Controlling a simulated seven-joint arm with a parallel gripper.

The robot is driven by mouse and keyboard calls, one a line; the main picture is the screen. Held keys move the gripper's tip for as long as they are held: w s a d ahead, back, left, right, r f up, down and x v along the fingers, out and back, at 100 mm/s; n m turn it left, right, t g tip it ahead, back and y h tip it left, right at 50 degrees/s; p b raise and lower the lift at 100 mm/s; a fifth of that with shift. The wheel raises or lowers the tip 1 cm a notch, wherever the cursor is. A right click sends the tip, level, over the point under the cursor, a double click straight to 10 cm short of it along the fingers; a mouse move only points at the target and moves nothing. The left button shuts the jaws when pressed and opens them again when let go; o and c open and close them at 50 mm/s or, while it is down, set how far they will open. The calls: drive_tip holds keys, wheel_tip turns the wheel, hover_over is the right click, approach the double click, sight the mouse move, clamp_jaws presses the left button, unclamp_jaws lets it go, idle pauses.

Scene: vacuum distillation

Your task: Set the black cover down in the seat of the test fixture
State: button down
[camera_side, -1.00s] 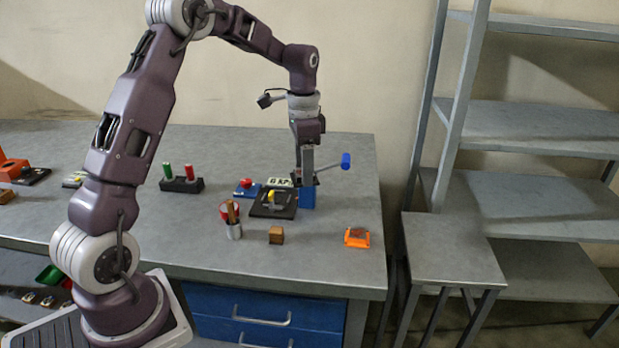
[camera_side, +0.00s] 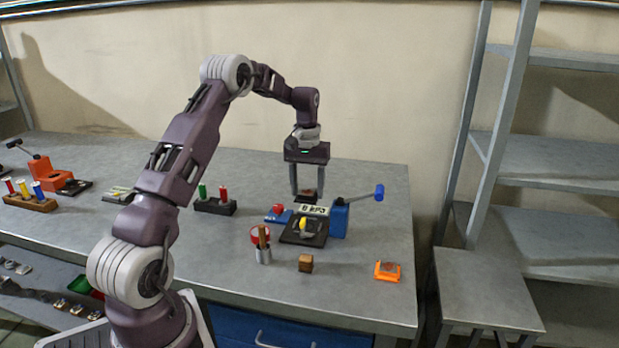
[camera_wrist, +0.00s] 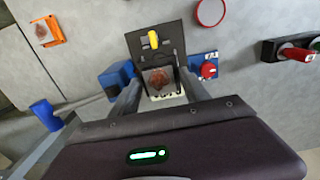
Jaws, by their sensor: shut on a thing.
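My gripper (camera_side: 308,196) is shut on the small black cover (camera_side: 308,193), which hangs level between the fingertips above the table. In the wrist view, the cover (camera_wrist: 160,82) shows a dark frame around a brownish middle. The test fixture has a black plate (camera_side: 293,238) with a yellow knob (camera_side: 303,224), and a blue block (camera_side: 339,218) with a blue-ended lever on its right. The cover appears above and behind the plate in the side view, apart from it. In the wrist view, the cover and fingers hide part of the fixture, and I cannot make out its seat clearly.
A red button on a blue base (camera_side: 278,214) stands left of the fixture. A rack with green and red cylinders (camera_side: 214,206) is farther left.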

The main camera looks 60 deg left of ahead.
sight(308, 227)
drive_tip(key=shift+f, duration=4.1)
drive_tip(key=shift+f, duration=0.6)
unclamp_jaws()
drive_tip(key=shift+w+d+r, duration=0.1)
drive_tip(key=shift+r, duration=0.05)
drive_tip(key=shift+r, duration=3.4)
